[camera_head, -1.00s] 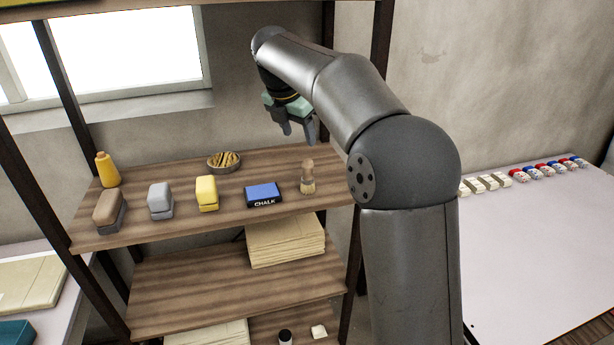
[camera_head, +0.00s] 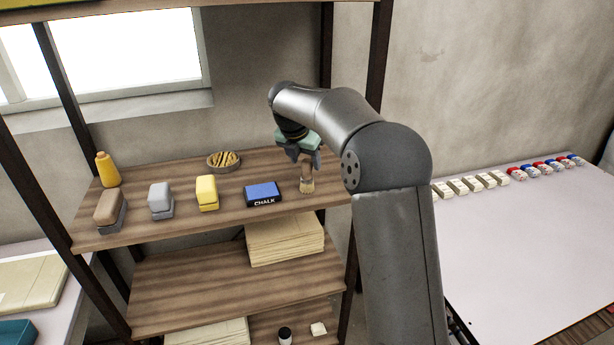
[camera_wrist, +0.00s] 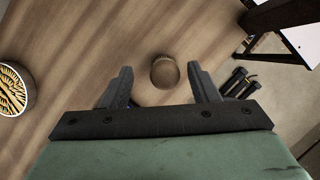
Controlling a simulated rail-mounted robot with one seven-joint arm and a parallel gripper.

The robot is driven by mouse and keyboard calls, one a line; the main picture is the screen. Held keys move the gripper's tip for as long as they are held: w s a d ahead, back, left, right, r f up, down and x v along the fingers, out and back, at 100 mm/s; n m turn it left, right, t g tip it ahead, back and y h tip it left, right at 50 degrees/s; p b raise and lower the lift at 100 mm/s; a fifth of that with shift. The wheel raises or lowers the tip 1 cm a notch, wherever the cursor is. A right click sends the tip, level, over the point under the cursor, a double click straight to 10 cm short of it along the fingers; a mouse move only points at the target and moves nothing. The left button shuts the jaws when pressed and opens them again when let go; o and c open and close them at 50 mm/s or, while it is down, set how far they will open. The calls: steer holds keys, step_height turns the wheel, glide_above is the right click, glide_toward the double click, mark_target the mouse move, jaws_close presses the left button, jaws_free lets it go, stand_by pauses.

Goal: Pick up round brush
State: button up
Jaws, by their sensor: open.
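The round brush (camera_head: 307,185) stands upright on the upper wooden shelf, to the right of the blue chalk box. It has a brown handle on top and pale bristles at the bottom. In the wrist view, its round top (camera_wrist: 165,72) shows from above, between and slightly beyond the two fingertips. My gripper (camera_head: 305,160) is above the brush, pointing down, with its fingers apart and nothing held. In the wrist view, my gripper (camera_wrist: 160,80) has a finger on each side of the brush, apart from it. In the head view, the fingers partly cover the brush's top.
A dark shelf post stands right of the brush.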

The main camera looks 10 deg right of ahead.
mark_target(308, 168)
steer(key=f, duration=0.2)
steer(key=d+f+p, duration=0.1)
steer(key=shift+w+f, duration=0.1)
steer(key=shift+f, duration=0.3)
steer(key=shift+w+d+f, duration=0.1)
steer(key=shift+w+f, duration=0.05)
steer(key=shift+f, duration=0.3)
steer(key=c, duration=1)
steer(key=shift+c, duration=0.2)
steer(key=shift+r, duration=0.55)
step_height(308, 168, up, 2)
steer(key=shift+r, duration=0.2)
steer(key=s+a+r+b, duration=0.4)
steer(key=s+a+r, duration=0.5)
steer(key=s, duration=0.1)
steer(key=shift+s+r, duration=0.25)
steer(key=shift+s, duration=0.05)
